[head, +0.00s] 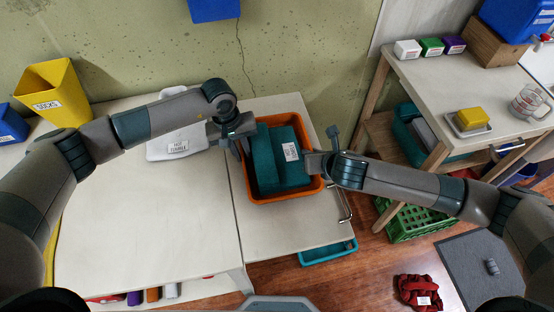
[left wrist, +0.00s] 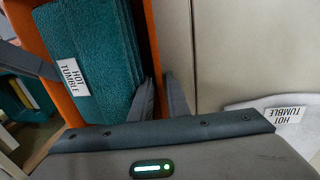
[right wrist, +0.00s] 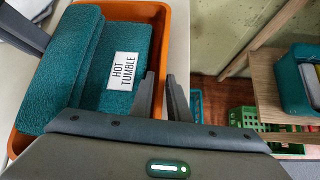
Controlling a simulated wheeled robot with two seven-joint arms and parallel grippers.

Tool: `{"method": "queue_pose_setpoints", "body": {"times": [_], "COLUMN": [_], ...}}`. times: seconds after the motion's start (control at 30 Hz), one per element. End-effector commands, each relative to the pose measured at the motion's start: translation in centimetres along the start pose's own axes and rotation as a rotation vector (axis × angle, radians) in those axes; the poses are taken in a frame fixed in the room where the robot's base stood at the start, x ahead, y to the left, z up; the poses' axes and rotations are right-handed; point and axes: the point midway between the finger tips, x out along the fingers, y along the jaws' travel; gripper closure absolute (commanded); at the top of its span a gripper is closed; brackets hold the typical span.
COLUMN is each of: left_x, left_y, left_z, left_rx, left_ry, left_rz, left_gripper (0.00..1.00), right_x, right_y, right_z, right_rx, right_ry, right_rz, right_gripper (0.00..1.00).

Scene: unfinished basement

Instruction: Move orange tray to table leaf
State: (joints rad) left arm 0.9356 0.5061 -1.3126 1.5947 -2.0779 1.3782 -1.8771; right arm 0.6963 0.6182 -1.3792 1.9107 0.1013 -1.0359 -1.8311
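The orange tray (head: 257,198) is at the table leaf (head: 290,232), the right-hand section beyond the table seam. I cannot tell whether it rests on the leaf or hangs just above it. Folded teal towels (head: 268,165) labelled "HOT TUMBLE" lie in the tray. My left gripper (head: 240,150) is at the tray's left wall, one finger on each side, close against it; the wall also shows in the left wrist view (left wrist: 150,40). My right gripper (head: 310,163) holds the right wall likewise; in the right wrist view its fingers (right wrist: 162,95) straddle it.
A yellow bin (head: 55,92) stands at the back left. A wooden side table (head: 430,90) stands to the right. A green crate (head: 415,222) is on the floor.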

Motion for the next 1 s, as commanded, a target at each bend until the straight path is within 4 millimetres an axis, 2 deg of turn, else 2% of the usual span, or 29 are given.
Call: {"method": "queue_pose_setpoints", "body": {"times": [0.03,0.27,0.7,1.0], "left_x": [-0.2,-1.5,-6.7,-8.0], "left_y": [0.4,0.5,0.2,0.0], "left_z": [0.1,0.0,0.0,-0.1], "left_rx": [0.004,0.005,0.003,0.0], "left_ry": [0.0,0.001,0.0,0.0], "left_rz": [0.009,0.01,0.004,0.001], "left_gripper": [0.8,0.8,0.8,0.8], "right_x": [-0.1,-0.1,-0.1,0.0], "right_y": [0.5,0.6,0.5,0.3], "right_z": [0.0,0.1,0.1,0.0], "right_rx": [0.0,0.001,0.0,0.0], "right_ry": [-0.001,-0.001,-0.001,-0.001], "right_rz": [0.011,0.014,0.011,0.006], "right_gripper": [0.79,0.79,0.79,0.79]}}
